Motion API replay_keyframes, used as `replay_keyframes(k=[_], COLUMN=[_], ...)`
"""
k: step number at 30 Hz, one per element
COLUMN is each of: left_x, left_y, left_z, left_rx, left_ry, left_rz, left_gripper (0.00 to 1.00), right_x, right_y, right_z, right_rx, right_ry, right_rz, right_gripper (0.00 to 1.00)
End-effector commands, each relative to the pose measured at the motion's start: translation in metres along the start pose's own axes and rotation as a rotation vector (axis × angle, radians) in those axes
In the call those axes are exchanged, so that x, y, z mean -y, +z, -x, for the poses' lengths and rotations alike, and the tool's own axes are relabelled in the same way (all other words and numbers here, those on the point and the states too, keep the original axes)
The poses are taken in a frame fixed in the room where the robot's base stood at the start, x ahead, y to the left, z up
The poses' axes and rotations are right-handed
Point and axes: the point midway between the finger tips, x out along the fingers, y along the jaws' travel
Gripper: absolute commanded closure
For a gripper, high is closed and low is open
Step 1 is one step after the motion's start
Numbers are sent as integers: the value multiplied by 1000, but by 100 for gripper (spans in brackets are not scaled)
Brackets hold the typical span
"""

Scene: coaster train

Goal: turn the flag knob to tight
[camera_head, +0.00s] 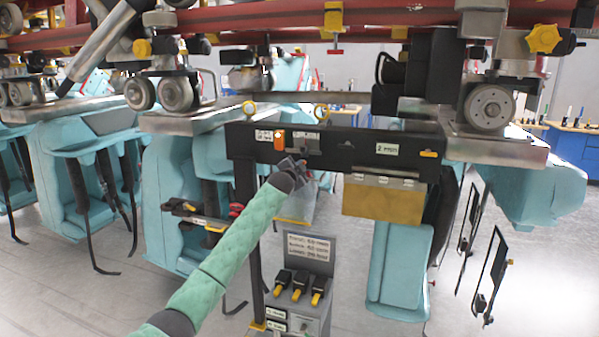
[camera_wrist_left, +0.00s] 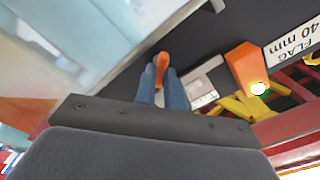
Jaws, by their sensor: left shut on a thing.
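The flag knob (camera_wrist_left: 161,66) is a narrow orange piece on the dark face of the panel. In the left wrist view its orange tip shows between the two blue fingers of my left gripper (camera_wrist_left: 162,86), which is shut on it. In the head view my left gripper (camera_head: 303,163) is at the dark beam (camera_head: 350,146), and the knob is hidden there. A white label (camera_wrist_left: 291,46) reading FLAG 40 mm is on the same face. I cannot read any tight mark. My right gripper is out of view.
An orange block (camera_wrist_left: 243,66) with a small bright lamp is close beside the gripper. A brass-coloured plate (camera_head: 384,200) hangs from the beam at the right. A tool stand (camera_head: 309,247) is below. Teal train seats (camera_head: 175,210) hang at the left.

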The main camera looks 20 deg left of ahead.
Motion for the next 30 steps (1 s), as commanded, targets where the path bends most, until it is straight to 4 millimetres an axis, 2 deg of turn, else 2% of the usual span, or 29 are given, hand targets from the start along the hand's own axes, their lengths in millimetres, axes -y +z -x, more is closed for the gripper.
replay_keyframes(k=[6, 15, 21, 30], left_x=[-1, -3, -3, -6], left_y=[0, 0, 0, 1], left_z=[0, 0, 0, 0], left_rx=[-1, -1, -2, -2], left_ry=[0, 2, 1, 3], left_rz=[-207, -457, -574, -662], left_gripper=[100, 100, 100, 100], right_x=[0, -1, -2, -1], right_y=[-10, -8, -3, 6], right_z=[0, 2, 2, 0], right_rx=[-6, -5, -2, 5], right_ry=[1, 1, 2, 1], right_rz=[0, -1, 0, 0], right_gripper=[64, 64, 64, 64])
